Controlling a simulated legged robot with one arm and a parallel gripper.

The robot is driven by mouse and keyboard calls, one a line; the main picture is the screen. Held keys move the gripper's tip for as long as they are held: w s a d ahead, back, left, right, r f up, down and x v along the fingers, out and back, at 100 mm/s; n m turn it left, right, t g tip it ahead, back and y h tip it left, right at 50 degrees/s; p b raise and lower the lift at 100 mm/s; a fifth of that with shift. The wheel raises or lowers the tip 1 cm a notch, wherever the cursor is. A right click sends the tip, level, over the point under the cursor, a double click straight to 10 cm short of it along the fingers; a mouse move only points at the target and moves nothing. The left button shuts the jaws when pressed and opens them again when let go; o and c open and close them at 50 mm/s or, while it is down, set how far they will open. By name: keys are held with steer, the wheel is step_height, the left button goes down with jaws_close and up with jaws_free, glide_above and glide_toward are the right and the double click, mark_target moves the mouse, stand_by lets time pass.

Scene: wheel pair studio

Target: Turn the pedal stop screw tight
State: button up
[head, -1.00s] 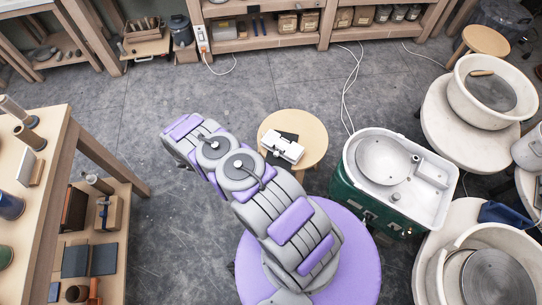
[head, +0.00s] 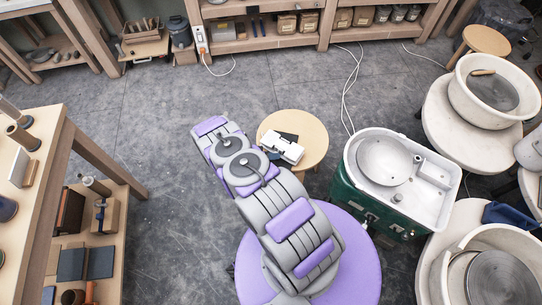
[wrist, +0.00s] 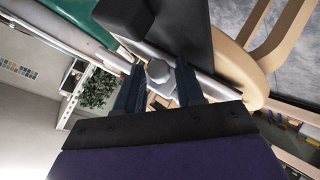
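The pedal stop screw (wrist: 158,71) shows in the wrist view as a silver hex head beside a dark block (wrist: 168,25). My gripper (wrist: 158,88) is open, with its two dark blue fingers at either side of the hex head's place in the picture. Small gaps show between head and fingers, and I cannot tell whether the fingers reach around it. In the head view a white pedal unit (head: 283,150) with a dark part lies on a round wooden stool (head: 313,143). My gripper and the screw cannot be made out there; my arm reaches up beside the stool.
The green-bodied pottery wheel (head: 345,195) with a white basin stands right of the stool. More round wheels and a white tub (head: 455,100) crowd the right. A wooden workbench (head: 50,150) stands at the left. Grey floor is free between bench and stool. White cables lie behind.

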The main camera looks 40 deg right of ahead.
jaws_close()
